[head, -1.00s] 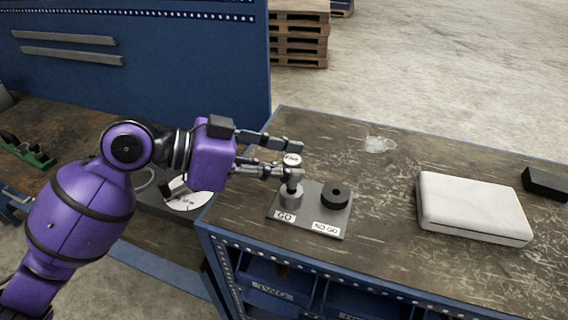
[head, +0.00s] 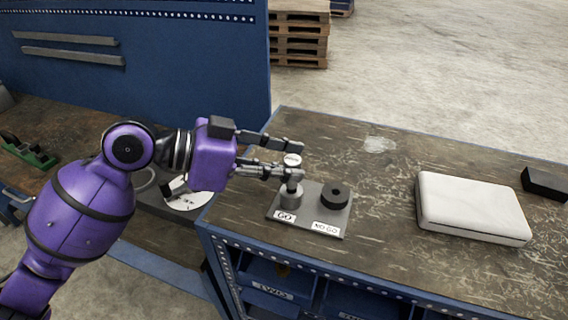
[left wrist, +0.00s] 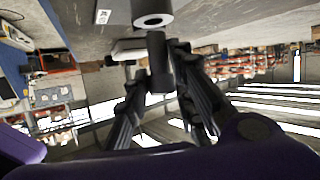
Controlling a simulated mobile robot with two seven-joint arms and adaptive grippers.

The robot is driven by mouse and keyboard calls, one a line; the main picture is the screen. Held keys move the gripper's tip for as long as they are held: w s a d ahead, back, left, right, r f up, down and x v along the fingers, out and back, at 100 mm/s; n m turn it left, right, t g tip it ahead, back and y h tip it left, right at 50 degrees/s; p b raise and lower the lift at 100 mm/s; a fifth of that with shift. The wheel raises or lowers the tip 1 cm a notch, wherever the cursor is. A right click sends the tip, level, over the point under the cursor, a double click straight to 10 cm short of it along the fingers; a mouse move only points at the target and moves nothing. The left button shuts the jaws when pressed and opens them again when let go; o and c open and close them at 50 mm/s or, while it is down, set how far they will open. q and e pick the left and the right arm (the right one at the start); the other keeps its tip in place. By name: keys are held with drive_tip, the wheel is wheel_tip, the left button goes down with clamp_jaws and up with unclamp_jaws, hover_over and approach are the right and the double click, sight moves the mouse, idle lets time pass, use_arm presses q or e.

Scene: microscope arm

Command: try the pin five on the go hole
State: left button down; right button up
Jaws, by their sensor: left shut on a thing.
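My left gripper (head: 298,158) is shut on pin five (head: 292,160), which has a pale round top and stands roughly upright between the fingers. The pin's lower part is just over the light grey GO ring (head: 289,201) on the grey gauge plate (head: 318,222). In the left wrist view the dark pin (left wrist: 158,65) lies between the fingers, its end close to the ring with the hole (left wrist: 152,13). I cannot tell whether the tip is inside the hole. The black NO GO ring (head: 335,196) is beside it. My right gripper is not in view.
A white case (head: 472,205) lies right of the plate, with a black block (head: 545,184) beyond it. The bench (head: 390,240) is clear between plate and case. Labelled blue bins (head: 275,285) sit under the front edge. A blue panel (head: 140,80) stands behind my arm.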

use_arm(q)
drive_tip(key=shift+f, duration=0.25)
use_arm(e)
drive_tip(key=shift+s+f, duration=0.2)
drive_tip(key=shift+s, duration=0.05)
use_arm(q)
drive_tip(key=shift+f, duration=0.4)
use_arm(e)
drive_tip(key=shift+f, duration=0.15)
use_arm(q)
drive_tip(key=shift+f, duration=0.15)
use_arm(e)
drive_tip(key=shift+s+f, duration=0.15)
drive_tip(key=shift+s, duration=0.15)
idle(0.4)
use_arm(q)
drive_tip(key=shift+r+p, duration=0.4)
drive_tip(key=shift+r, duration=1.1)
drive_tip(key=shift+r+p, duration=0.4)
drive_tip(key=shift+r, duration=1.7)
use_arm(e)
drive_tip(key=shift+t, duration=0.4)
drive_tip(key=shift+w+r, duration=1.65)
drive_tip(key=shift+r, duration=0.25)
